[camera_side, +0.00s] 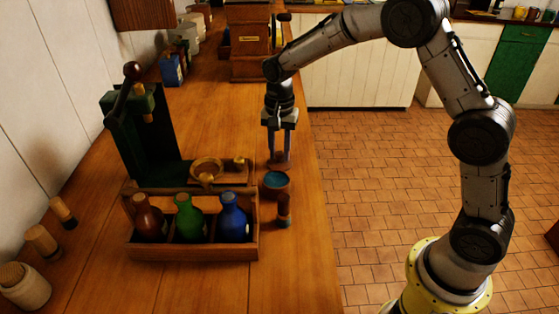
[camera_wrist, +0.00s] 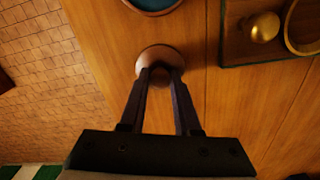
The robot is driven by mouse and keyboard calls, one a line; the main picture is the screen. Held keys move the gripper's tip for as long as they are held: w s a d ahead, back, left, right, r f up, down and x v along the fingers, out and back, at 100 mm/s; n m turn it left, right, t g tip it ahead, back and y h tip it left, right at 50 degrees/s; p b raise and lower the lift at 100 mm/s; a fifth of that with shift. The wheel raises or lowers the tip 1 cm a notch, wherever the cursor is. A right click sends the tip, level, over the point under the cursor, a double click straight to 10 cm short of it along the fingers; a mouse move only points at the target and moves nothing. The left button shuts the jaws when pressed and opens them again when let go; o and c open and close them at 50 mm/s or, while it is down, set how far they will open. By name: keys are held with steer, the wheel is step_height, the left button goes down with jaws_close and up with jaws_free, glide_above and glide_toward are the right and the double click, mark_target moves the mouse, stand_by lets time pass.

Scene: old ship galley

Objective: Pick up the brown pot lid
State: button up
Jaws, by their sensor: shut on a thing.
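In the side view my gripper (camera_side: 280,158) points straight down near the right edge of the wooden counter. The lid shows there only as a small, partly hidden shape under the fingertips. I cannot tell whether it touches the counter or is just above it.
A small bowl with a blue inside (camera_side: 276,181) stands close to my gripper, with a dark upright stamp-like object (camera_side: 284,211) near it. A wooden rack (camera_side: 192,252) holds red, green and blue bottles. A green lever press (camera_side: 150,135) stands left.

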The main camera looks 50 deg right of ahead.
jaws_close()
steer(key=shift+r, duration=0.15)
steer(key=shift+r, duration=0.65)
steer(key=s+r, duration=1.1)
steer(key=s, duration=0.3)
steer(key=w+a+f, duration=0.2)
steer(key=w+a, duration=0.6)
steer(key=shift+n, duration=0.4)
steer(key=shift+s+d+f, duration=0.1)
steer(key=shift+f, duration=2.8)
